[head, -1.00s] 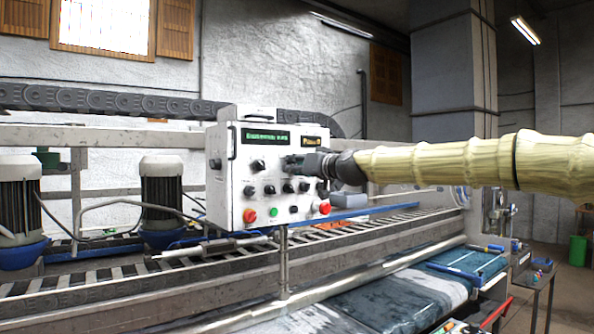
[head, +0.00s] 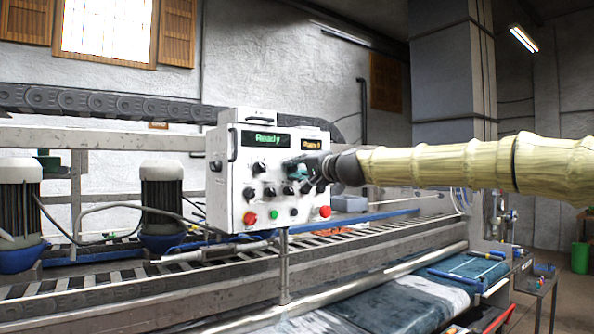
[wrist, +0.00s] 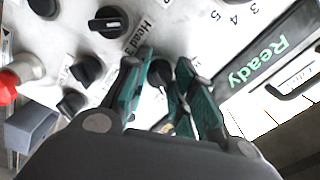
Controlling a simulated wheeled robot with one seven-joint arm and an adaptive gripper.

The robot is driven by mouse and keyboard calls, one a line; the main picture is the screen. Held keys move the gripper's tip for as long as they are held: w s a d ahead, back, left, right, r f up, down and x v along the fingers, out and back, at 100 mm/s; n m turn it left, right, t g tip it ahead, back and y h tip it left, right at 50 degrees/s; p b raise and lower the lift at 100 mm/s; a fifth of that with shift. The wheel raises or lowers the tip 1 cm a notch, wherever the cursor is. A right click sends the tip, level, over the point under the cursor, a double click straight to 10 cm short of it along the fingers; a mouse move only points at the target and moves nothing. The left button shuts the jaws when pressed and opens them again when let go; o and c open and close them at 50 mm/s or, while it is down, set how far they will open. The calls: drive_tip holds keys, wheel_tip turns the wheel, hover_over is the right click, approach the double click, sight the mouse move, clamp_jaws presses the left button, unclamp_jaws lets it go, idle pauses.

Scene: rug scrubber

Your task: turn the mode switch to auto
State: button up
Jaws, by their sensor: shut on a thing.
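The white control box (head: 236,200) stands in the middle of the head view, with several black knobs on its face. Its main display (head: 265,138) reads "Ready" in green, and the display also shows in the wrist view (wrist: 258,62). My gripper (head: 296,170) is at the panel's upper right, below the small amber display (head: 313,143). In the wrist view my gripper (wrist: 166,72) has its green-lined fingers shut on a black knob (wrist: 159,76) on the panel face. The fingers hide much of this knob and its label, so I cannot read its setting.
Other black knobs (wrist: 109,21) sit close beside the fingers, one near a "Head 3" label. A red button (head: 325,211), a green button (head: 273,215) and another red button (head: 249,218) line the panel's lower edge. A conveyor (head: 150,280) runs below.

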drive_tip(key=shift+m, duration=1.1)
drive_tip(key=o, duration=1)
drive_tip(key=shift+o, duration=0.2)
drive_tip(key=v, duration=1.2)
drive_tip(key=shift+f, duration=0.1)
